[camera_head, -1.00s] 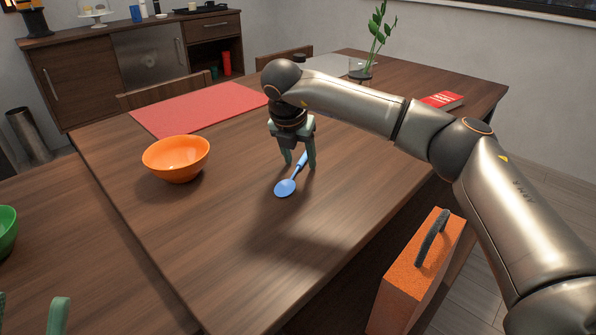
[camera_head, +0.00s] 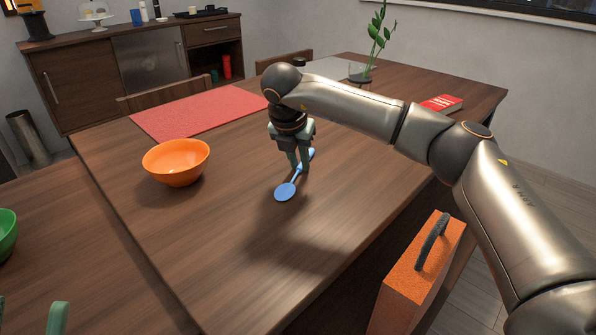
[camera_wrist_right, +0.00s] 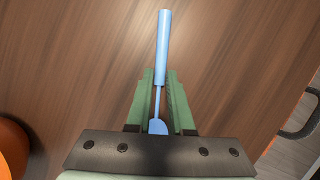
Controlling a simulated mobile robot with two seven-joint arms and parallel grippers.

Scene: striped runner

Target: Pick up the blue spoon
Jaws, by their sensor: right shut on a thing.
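The blue spoon (camera_head: 286,191) lies on the wooden table, its bowl toward the front and its handle toward the back right. My right gripper (camera_head: 299,170) points down over it and is shut on the spoon's handle. In the right wrist view the spoon (camera_wrist_right: 162,50) runs between the green fingers of the gripper (camera_wrist_right: 160,85), with its handle beyond the tips and its bowl partly hidden by the gripper body. I cannot tell whether the spoon is clear of the table. A green fingertip of my left gripper (camera_head: 58,318) shows at the lower left edge.
An orange bowl (camera_head: 176,165) stands left of the spoon. A red placemat (camera_head: 200,108) lies behind it. A red book (camera_head: 442,103) and a plant vase (camera_head: 360,72) are at the back. An orange case (camera_head: 415,285) is at the right front. The table front is clear.

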